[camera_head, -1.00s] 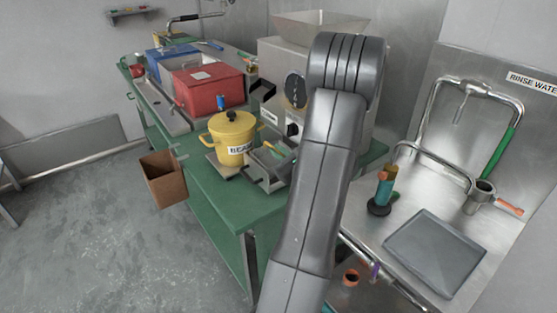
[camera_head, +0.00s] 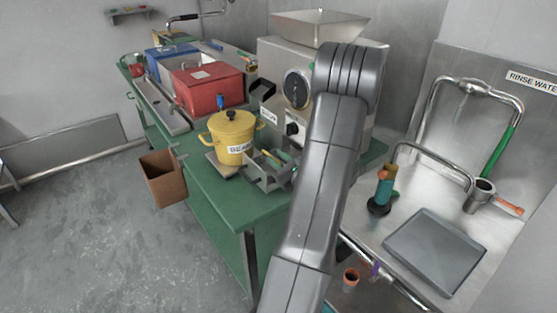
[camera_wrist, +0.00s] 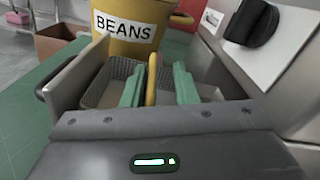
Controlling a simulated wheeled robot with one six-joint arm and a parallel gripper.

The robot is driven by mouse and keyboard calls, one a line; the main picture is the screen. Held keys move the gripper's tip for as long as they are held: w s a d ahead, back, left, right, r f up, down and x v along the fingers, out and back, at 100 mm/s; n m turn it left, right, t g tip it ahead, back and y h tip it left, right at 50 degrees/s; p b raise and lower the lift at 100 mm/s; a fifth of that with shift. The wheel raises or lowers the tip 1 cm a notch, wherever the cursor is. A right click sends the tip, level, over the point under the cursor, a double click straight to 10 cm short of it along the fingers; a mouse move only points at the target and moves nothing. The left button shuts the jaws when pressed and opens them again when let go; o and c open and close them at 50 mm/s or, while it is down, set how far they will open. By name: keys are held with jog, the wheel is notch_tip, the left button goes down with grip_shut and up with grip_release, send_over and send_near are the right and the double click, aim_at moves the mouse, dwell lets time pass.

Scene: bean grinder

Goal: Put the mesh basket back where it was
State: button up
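The grey mesh basket (camera_wrist: 108,86) shows in the wrist view, inside a metal-walled holder (camera_wrist: 72,78) just in front of the yellow pot. My gripper (camera_wrist: 158,72) has two green fingers over the basket. They are apart, with a narrow yellow upright strip (camera_wrist: 151,80) between them, closer to the left finger. I cannot tell whether the strip belongs to the basket. In the head view the holder (camera_head: 264,183) stands at the table's front edge, and my gripper is largely hidden by my arm.
A yellow pot labelled BEANS (camera_head: 232,138) stands close behind the holder. The grinder (camera_head: 290,55) is to the right of the pot. A red box (camera_head: 207,88) is farther back. A brown bin (camera_head: 164,180) hangs at the left table edge. A sink counter (camera_head: 385,240) is on the right.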

jog(key=shift+s, duration=0.1)
jog(key=b+v, duration=0.1)
jog(key=v, duration=1.1)
dwell(0.9)
